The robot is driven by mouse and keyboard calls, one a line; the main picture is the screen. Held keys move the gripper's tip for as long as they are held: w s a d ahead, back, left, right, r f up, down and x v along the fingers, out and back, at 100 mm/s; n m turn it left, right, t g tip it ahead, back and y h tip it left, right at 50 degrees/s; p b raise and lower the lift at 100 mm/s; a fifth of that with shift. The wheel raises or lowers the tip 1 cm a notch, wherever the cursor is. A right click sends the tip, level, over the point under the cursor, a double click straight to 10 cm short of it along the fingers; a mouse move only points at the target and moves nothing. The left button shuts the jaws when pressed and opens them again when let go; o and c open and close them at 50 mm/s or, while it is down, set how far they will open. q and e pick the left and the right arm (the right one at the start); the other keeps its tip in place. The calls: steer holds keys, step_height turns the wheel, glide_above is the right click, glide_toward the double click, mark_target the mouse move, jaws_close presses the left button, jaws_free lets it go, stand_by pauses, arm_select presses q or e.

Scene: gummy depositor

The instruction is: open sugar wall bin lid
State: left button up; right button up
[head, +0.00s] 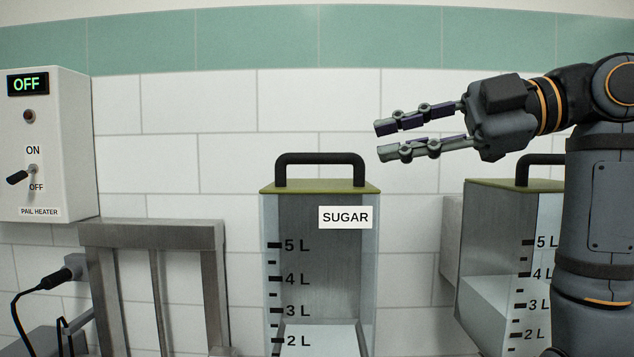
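The sugar wall bin (322,262) stands in the middle, a clear box with a SUGAR label and litre marks. Its olive-green lid (320,187) lies flat on top, closed, with a black arched handle (320,159). My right gripper (382,141) reaches in from the right, just right of the handle and slightly above it. Its two fingers point left with a gap between them and nothing in it. It appears apart from the handle. My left gripper is not in view.
A second clear bin (490,290) with a similar lid stands at the right, partly behind my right arm. A pail heater box (45,145) reading OFF is on the left wall. A metal frame (150,235) stands left of the sugar bin.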

mark_target(328, 154)
steer(key=x, duration=0.2)
steer(key=p+x, duration=0.1)
steer(key=x, duration=0.1)
steer(key=p+x, duration=0.1)
steer(key=x, duration=0.1)
steer(key=shift+w+d, duration=0.15)
steer(key=shift+w, duration=0.15)
steer(key=p+x, duration=0.1)
steer(key=x, duration=0.3)
steer(key=shift+a+f+p, duration=0.15)
steer(key=shift+a+p, duration=0.1)
steer(key=shift+p, duration=0.1)
steer(key=shift+w+a+f, duration=0.2)
steer(key=shift+w+a, duration=0.05)
steer(key=shift+a, duration=0.2)
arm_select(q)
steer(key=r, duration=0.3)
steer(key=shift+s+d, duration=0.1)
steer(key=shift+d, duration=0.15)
arm_select(e)
steer(key=shift+d, duration=0.1)
steer(key=shift+s, duration=0.1)
steer(key=shift+c, duration=0.3)
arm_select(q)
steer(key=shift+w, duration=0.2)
arm_select(e)
jaws_close()
